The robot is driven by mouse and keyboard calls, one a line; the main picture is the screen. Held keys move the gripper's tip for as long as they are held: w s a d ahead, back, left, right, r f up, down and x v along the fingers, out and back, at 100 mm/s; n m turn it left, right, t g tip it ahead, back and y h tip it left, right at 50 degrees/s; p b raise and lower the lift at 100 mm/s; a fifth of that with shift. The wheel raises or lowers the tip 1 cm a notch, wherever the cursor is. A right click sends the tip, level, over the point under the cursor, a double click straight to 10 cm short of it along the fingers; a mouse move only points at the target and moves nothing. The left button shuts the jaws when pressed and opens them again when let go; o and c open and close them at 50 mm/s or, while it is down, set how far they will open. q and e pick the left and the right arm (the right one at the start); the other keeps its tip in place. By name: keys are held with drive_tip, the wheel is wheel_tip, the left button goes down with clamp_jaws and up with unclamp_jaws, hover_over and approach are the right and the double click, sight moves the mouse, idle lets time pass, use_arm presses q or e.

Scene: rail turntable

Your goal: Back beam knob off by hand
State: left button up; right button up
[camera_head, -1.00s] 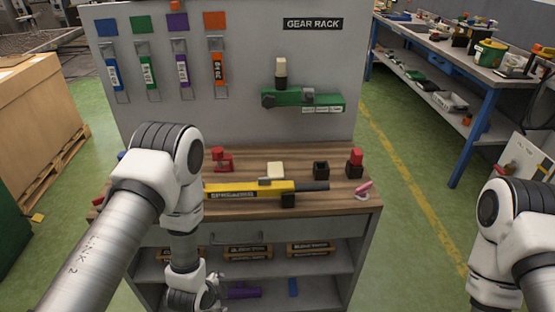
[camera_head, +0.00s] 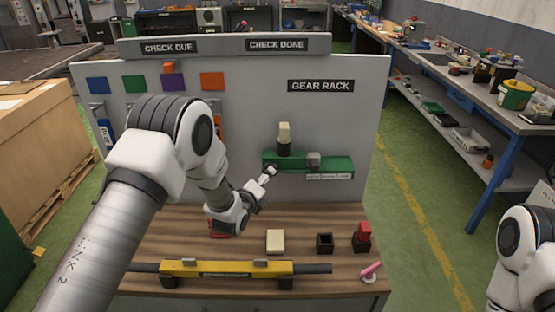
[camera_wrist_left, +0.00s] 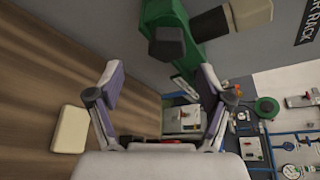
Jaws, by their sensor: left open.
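The green back beam (camera_head: 335,164) sits on the grey panel under the GEAR RACK sign. The left wrist view shows the green beam (camera_wrist_left: 208,18), a dark block (camera_wrist_left: 167,46) and the cream piece (camera_wrist_left: 250,14) at the top. My left gripper (camera_head: 268,174) is open and empty at the beam's left end, its fingers spread below the dark block in the left wrist view (camera_wrist_left: 160,72). Contact cannot be told. My right gripper is out of view.
A yellow beam (camera_head: 225,270) lies along the wooden bench front. A red piece is partly hidden by my left arm.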

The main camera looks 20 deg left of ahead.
use_arm(q)
drive_tip(key=x, duration=0.2)
drive_tip(key=p+x, duration=0.1)
drive_tip(key=x, duration=0.1)
drive_tip(key=p+x, duration=0.1)
drive_tip(key=x, duration=0.1)
drive_tip(key=shift+r, duration=0.3)
drive_tip(key=shift+s+r, duration=0.4)
drive_tip(key=shift+c, duration=0.7)
drive_tip(key=c, duration=1)
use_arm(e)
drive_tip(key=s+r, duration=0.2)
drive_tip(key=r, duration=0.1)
